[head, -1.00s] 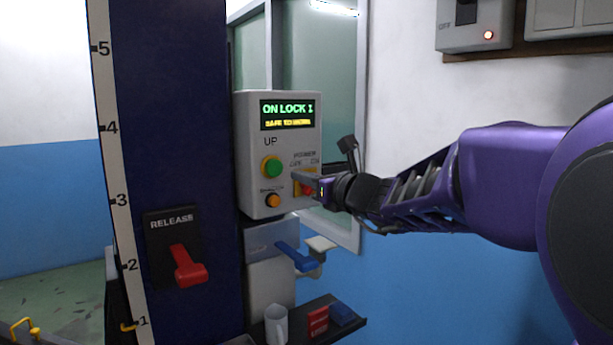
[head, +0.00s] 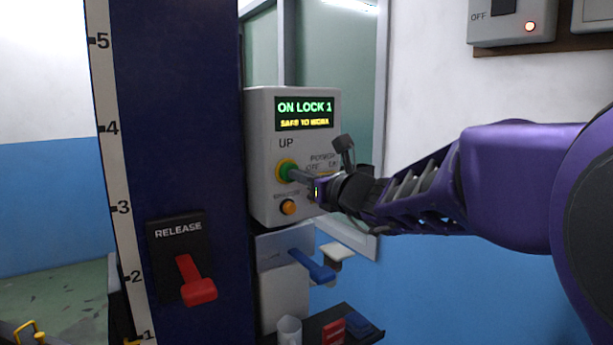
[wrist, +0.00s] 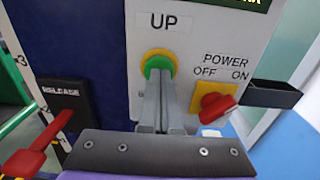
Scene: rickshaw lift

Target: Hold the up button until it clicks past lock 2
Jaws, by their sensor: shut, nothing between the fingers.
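The green up button (head: 287,170) with its yellow ring sits under the "UP" label on the grey control box (head: 262,140). It also shows in the wrist view (wrist: 158,66). My gripper (head: 294,174) is shut and empty, its fingertips at the button's lower edge; in the wrist view the fingers (wrist: 157,84) overlap the button's lower part. I cannot tell whether they press it in. The display (head: 304,113) reads "ON LOCK 1" and "SAFE TO WORK".
The red power switch (wrist: 214,106) is right of my fingers. An orange button (head: 288,208) is below. The red release lever (head: 195,281) is on the blue column (head: 180,120). A blue handle (head: 313,265) and a shelf with a mug (head: 289,330) are lower down.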

